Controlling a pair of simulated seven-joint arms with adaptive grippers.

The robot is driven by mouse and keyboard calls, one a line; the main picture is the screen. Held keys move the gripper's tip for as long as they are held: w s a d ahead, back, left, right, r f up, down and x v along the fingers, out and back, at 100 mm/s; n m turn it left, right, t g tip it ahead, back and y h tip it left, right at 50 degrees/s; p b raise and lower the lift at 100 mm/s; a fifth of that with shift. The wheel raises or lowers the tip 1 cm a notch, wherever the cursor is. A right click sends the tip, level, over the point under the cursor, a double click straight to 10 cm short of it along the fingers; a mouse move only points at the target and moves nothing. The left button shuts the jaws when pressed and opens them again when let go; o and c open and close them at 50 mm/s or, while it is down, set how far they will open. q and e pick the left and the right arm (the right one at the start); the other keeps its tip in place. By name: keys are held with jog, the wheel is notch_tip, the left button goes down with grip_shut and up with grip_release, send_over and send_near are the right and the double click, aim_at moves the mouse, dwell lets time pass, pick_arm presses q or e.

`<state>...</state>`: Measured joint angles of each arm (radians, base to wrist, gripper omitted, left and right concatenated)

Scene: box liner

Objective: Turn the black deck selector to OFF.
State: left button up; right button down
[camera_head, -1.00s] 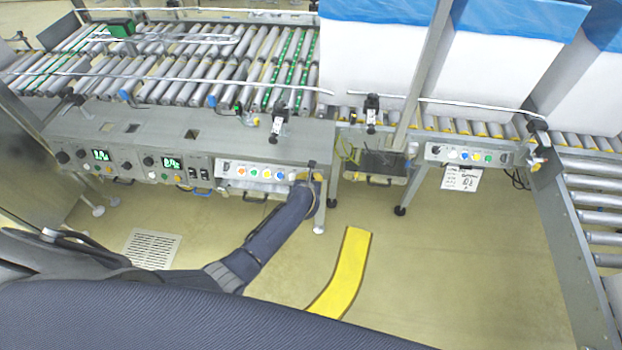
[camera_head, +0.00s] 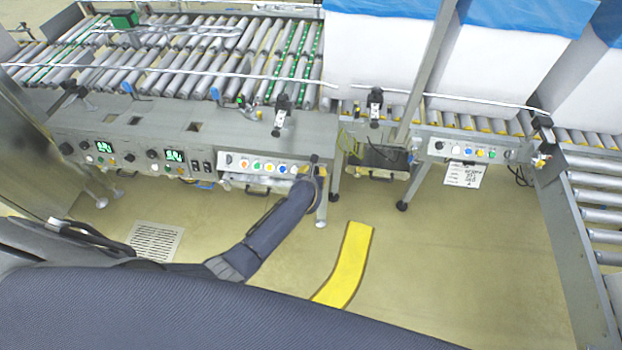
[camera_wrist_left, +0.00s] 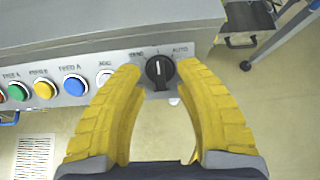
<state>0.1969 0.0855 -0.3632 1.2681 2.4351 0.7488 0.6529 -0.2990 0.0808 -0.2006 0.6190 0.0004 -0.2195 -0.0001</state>
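The black deck selector (camera_wrist_left: 160,71) is a round knob at the right end of the grey button panel (camera_wrist_left: 125,62) in the left wrist view. Its pale pointer line stands roughly upright. A label to its upper left is too small to read surely; AUTO stands to its upper right. My left gripper (camera_wrist_left: 160,74) has two yellow fingers spread apart, one on each side of the knob, with visible gaps. In the head view my left gripper (camera_head: 312,172) is at the right end of the panel and covers the selector. My right gripper is not in view.
Green, yellow, blue and white buttons (camera_wrist_left: 75,85) sit left of the selector. Roller conveyors (camera_head: 200,60) run behind the panel. Blue-lined white boxes (camera_head: 380,50) stand at the back right. A yellow floor strip (camera_head: 346,265) lies below; the floor around it is clear.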

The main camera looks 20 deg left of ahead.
pick_arm(q)
jog(key=v, duration=1.1)
jog(key=shift+s, duration=0.1)
